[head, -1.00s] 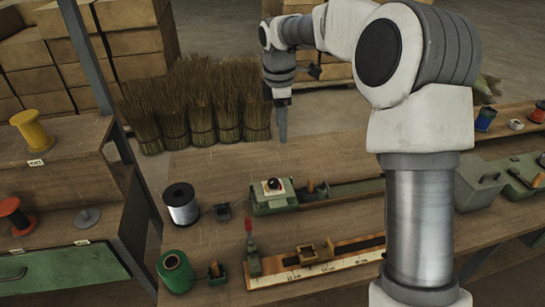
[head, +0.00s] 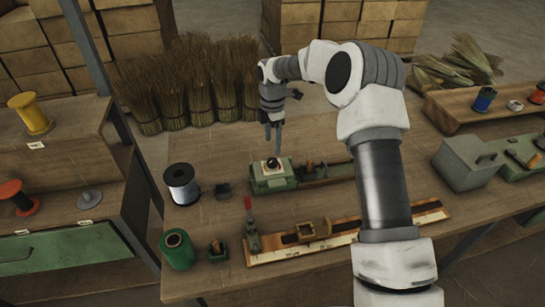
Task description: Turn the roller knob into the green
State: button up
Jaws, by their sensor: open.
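The roller knob (head: 273,164) is a small dark knob on a white dial face, on top of a green machine block (head: 272,184) at the middle of the bench. An orange-red mark shows beside the knob; a green zone on the dial is too small to make out. My gripper (head: 274,150) points down just above the knob, its fingers apart and empty. At this size I cannot tell whether the fingertips are beside the knob or still above it.
A silver wire spool (head: 182,186) and a green spool (head: 178,250) stand left on the bench. A red-handled lever (head: 250,222) and a ruler fixture (head: 330,238) lie in front. A grey metal box (head: 466,164) stands right. Broom bundles (head: 190,85) stand behind.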

aim_at(272, 160)
notch_tip(272, 160, down, 7)
jog(key=shift+f, duration=0.2)
grip_shut()
dwell(0.5)
